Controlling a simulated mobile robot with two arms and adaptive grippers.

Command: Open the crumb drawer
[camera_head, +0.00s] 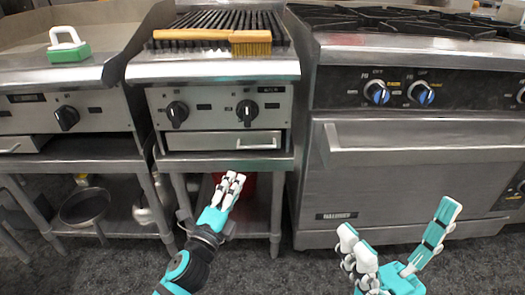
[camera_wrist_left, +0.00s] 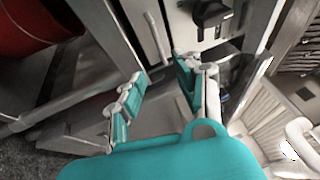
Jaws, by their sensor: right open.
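The crumb drawer (camera_head: 205,141) is a flat steel front below the two black knobs of the middle grill unit. It looks closed, flush with the unit. Its bar handle (camera_head: 257,146) is on the right half of the front. In the left wrist view the handle (camera_wrist_left: 156,36) shows ahead, beyond the fingers. My left gripper (camera_head: 232,180) is below and slightly left of the handle, apart from it. In the left wrist view its fingers (camera_wrist_left: 160,84) are spread with nothing between them. My right gripper (camera_head: 398,222) is open and empty in front of the oven.
A brush (camera_head: 252,43) lies on the grill top. An oven (camera_head: 420,170) with a long handle stands on the right, a griddle (camera_head: 65,100) on the left. A red container (camera_wrist_left: 35,25) sits on the lower shelf. Grey floor (camera_head: 255,262) is free in front.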

